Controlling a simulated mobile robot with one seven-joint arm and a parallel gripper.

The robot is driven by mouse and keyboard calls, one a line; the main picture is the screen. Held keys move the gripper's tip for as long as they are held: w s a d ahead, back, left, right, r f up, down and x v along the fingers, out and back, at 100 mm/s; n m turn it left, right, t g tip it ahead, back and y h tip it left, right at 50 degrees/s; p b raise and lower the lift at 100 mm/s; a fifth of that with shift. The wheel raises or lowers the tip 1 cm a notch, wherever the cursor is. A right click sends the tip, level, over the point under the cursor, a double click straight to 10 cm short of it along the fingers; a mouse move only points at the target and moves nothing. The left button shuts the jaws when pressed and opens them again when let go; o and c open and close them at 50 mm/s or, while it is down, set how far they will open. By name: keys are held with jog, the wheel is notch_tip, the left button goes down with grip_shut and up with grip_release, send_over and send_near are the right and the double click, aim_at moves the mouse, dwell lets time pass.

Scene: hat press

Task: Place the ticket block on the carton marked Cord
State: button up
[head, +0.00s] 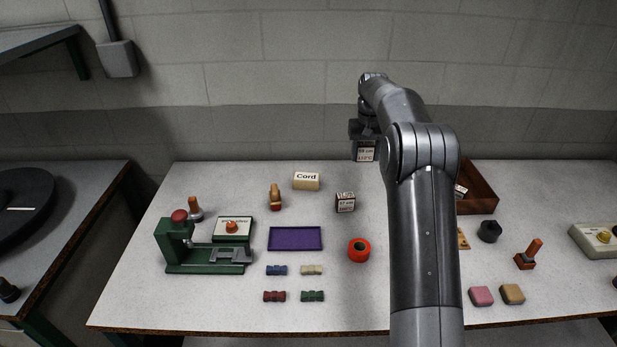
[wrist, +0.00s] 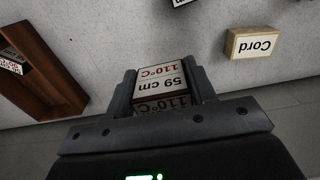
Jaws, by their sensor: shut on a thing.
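My gripper (head: 364,135) is raised above the back of the table, to the right of the Cord carton, and is shut on a ticket block (head: 366,154). In the wrist view the block (wrist: 163,78) sits between the two fingers, and its label reads 59 cm and 110°C. The carton marked Cord (head: 306,181) is a small tan box with a white label at the back of the table. It also shows in the wrist view (wrist: 253,44), at the upper right, apart from the held block. Its top looks bare.
Another ticket block (head: 345,202) stands right of the carton. A brown wooden tray (head: 482,198) with a block in it is partly hidden by my arm. A wooden-handled stamp (head: 275,197) stands left of the carton.

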jog(key=a+r, duration=0.1)
jog(key=a, duration=0.6)
send_over(306, 179)
jog(key=f, duration=0.6)
jog(key=shift+d+f, duration=0.2)
jog(key=shift+f, duration=0.15)
jog(key=shift+w+a+f, duration=0.1)
jog(key=shift+a, duration=0.05)
jog(key=shift+f, duration=1.95)
jog(key=shift+f, duration=0.1)
jog(key=o, duration=1)
jog(key=shift+c, duration=0.2)
